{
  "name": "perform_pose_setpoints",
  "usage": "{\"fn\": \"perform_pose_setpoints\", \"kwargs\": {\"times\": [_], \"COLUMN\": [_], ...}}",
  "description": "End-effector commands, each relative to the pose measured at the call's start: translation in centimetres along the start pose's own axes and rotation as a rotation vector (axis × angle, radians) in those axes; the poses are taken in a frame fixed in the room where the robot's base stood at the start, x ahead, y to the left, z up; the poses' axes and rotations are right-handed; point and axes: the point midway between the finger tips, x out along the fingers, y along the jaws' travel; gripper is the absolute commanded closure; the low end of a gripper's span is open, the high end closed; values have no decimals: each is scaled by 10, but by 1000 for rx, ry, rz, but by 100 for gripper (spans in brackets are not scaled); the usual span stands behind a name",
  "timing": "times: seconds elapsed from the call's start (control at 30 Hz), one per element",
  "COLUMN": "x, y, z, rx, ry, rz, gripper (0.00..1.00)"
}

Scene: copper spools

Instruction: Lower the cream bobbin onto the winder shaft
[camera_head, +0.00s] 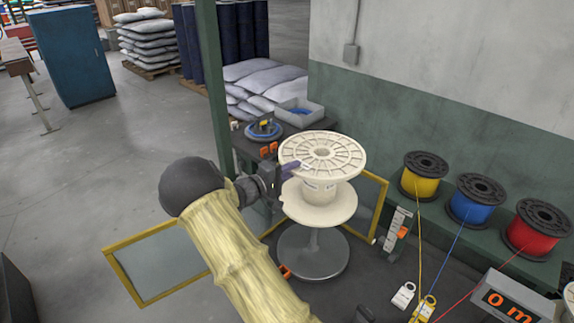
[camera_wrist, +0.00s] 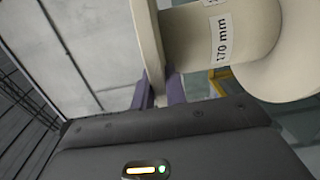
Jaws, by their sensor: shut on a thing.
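The cream bobbin (camera_head: 322,188) is upright, with a ribbed top flange and a round centre hole. It is directly above the grey winder stand (camera_head: 314,258), which has a wide round foot and a narrow stem. I cannot tell whether the bobbin touches the stand; the shaft is hidden. My gripper (camera_head: 291,168) comes from the left and is shut on the rim of the top flange. In the wrist view, the purple fingers of my gripper (camera_wrist: 160,88) lie on either side of the flange of the bobbin (camera_wrist: 193,40), whose label reads 170 mm.
Yellow-framed clear panels (camera_head: 150,262) flank the stand. Yellow (camera_head: 423,176), blue (camera_head: 476,200) and red (camera_head: 537,228) wire spools stand at the right, their wires running forward. A display (camera_head: 505,300) is at the front right. A grey bin (camera_head: 300,112) stands behind the bobbin.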

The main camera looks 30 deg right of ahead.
Motion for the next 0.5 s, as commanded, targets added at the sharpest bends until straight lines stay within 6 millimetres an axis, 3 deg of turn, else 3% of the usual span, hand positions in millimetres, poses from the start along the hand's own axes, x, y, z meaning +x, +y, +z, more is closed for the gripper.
{"fn": "perform_pose_setpoints", "kwargs": {"times": [0.5], "x": [-1], "y": [-3], "z": [-1], "rx": [1], "ry": [1], "rz": [6], "gripper": [100]}}
